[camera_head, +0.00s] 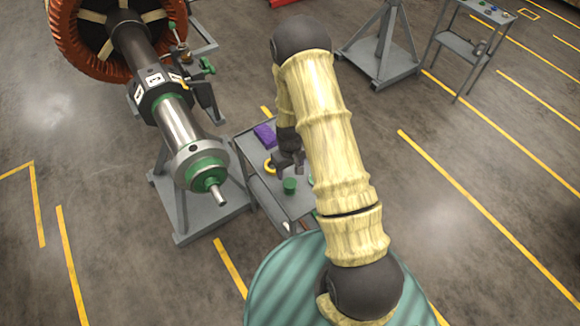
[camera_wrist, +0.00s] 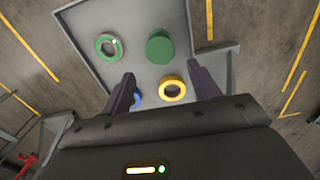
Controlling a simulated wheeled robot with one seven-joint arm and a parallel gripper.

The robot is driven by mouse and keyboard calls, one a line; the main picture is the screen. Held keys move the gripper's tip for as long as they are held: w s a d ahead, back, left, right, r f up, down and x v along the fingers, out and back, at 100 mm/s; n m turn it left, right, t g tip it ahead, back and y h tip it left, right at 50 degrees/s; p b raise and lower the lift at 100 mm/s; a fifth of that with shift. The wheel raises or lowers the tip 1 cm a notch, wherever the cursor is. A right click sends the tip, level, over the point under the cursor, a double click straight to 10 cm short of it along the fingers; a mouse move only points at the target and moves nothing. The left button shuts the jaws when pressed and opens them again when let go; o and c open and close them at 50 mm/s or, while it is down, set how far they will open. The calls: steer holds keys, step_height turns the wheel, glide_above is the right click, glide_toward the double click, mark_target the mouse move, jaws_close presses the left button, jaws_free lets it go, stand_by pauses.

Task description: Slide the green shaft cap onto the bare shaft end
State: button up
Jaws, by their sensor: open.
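A solid green cap (camera_head: 290,186) stands on a grey cart top, and in the wrist view the green cap (camera_wrist: 160,47) shows as a round disc. The rotor's near shaft end (camera_head: 218,196) is a thin bare metal stub sticking out of a green collar (camera_head: 206,172). My gripper (camera_head: 290,163) is over the cart, close to the cap. In the wrist view my gripper (camera_wrist: 160,76) has its fingers apart with nothing held between them. The cap lies beyond the fingertips there.
The grey cart (camera_head: 245,146) also bears a yellow ring (camera_wrist: 172,88), a green ring (camera_wrist: 109,47), a blue ring (camera_wrist: 136,98) partly hidden by a finger, and a purple block (camera_head: 264,134). The rotor's stand (camera_head: 215,215) is left of the cart. Open floor lies right of my arm.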

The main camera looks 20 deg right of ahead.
mark_target(290, 183)
steer(key=shift+f, duration=0.15)
step_height(290, 183, down, 10)
steer(key=b, duration=0.7)
steer(key=shift+r, duration=0.2)
steer(key=c, duration=0.8)
steer(key=shift+o, duration=0.2)
step_height(290, 183, up, 5)
steer(key=m, duration=0.3)
steer(key=shift+a+f, duration=0.1)
